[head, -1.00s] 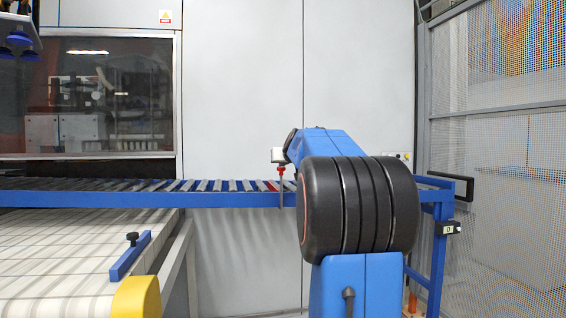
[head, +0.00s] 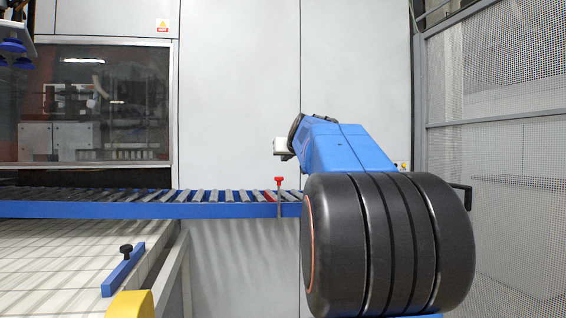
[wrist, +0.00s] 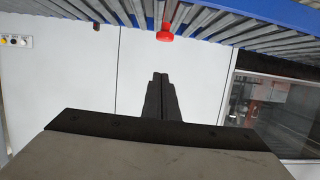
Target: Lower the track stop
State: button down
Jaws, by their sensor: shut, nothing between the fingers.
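The track stop (head: 279,182) has a red knob on a thin grey stem at the front of the blue roller track (head: 110,210). Its knob stands above the rail, and the stem runs down across the rail's front. The red knob also shows at the top of the wrist view (wrist: 165,36), where the picture looks upside down. My gripper (head: 280,147) is above the knob in the head view, apart from it. In the wrist view its dark fingers (wrist: 160,76) are together and empty, with a gap to the knob. My arm hides the track's right end.
A white slatted table (head: 50,260) with a blue bar and black knob (head: 124,268) lies at front left. A windowed machine (head: 100,100) stands behind. A mesh fence (head: 500,200) is on the right. The space above the track beside my gripper looks clear.

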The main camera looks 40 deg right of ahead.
jog(key=shift+v, duration=1)
jog(key=s+a+f+n+g+y, duration=0.1)
jog(key=s+a+f+n+y, duration=0.2)
jog(key=a+f, duration=0.95)
jog(key=s+a+f+g+y, duration=0.2)
jog(key=s+a+f+y, duration=0.15)
jog(key=a+f, duration=0.85)
jog(key=s+a+f+n+g, duration=0.1)
jog(key=s+a+f+g, duration=0.1)
jog(key=s+a+f, duration=0.6)
jog(key=s+a+f+n+g+y, duration=0.1)
jog(key=s+a+f+n+g, duration=0.1)
jog(key=s+a+f, duration=0.7)
jog(key=s+f, duration=0.5)
jog(key=s, duration=0.1)
jog(key=shift+f+g, duration=0.4)
jog(key=shift+s, duration=0.15)
